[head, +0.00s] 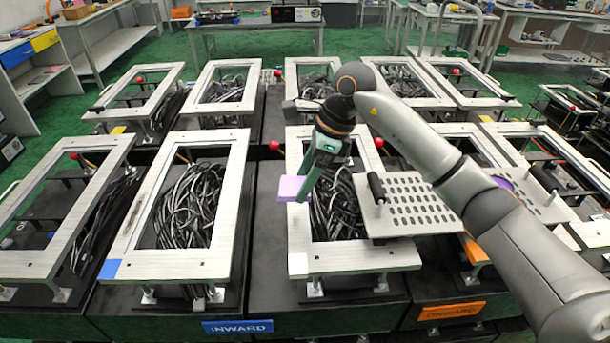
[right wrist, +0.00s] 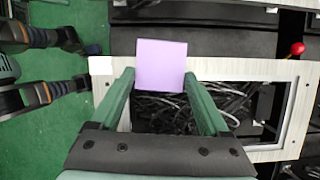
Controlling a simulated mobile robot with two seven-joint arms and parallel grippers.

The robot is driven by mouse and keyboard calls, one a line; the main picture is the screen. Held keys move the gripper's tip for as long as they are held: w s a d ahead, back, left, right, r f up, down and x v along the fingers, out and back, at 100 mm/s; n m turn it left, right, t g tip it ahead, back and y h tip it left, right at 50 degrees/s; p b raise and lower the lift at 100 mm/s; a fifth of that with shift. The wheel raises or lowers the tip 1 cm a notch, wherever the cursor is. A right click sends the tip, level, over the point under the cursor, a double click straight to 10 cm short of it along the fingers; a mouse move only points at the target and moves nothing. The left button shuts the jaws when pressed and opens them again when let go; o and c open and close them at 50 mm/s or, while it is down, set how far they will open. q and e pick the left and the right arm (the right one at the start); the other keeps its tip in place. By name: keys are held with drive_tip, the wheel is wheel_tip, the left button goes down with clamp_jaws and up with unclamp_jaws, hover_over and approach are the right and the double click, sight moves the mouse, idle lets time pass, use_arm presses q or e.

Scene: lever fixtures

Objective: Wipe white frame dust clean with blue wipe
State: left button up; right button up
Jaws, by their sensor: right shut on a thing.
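My right gripper (head: 302,187) is shut on a lilac, square wipe (head: 289,188). The wipe also shows between the green fingers in the right wrist view (right wrist: 161,66). The frame with the white corner patch (head: 298,264) stands in the middle of the front row, a pale rectangular frame (head: 360,257) around black cables. The wipe is at its left rail, in the upper half; I cannot tell whether it touches. No dust is clear on this frame, and the arm and wipe hide part of it. My left gripper is not in view.
A similar frame (head: 175,264) with a blue corner patch (head: 110,269) stands to the left, with dark smudging on its left rail. A perforated plate (head: 416,204) with a black handle overlaps the middle frame's right side. Red-knobbed levers (head: 274,146) stand between frames.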

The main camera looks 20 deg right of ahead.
wheel_tip(320, 180, down, 2)
drive_tip(key=shift+f+b, duration=0.2)
drive_tip(key=shift+b, duration=0.35)
drive_tip(key=shift+t+y+b, duration=0.3)
drive_tip(key=shift+y+b, duration=0.2)
drive_tip(key=shift+b, duration=0.4)
drive_tip(key=shift+r+y+b, duration=0.2)
drive_tip(key=shift+y+b, duration=0.1)
drive_tip(key=shift+r, duration=0.15)
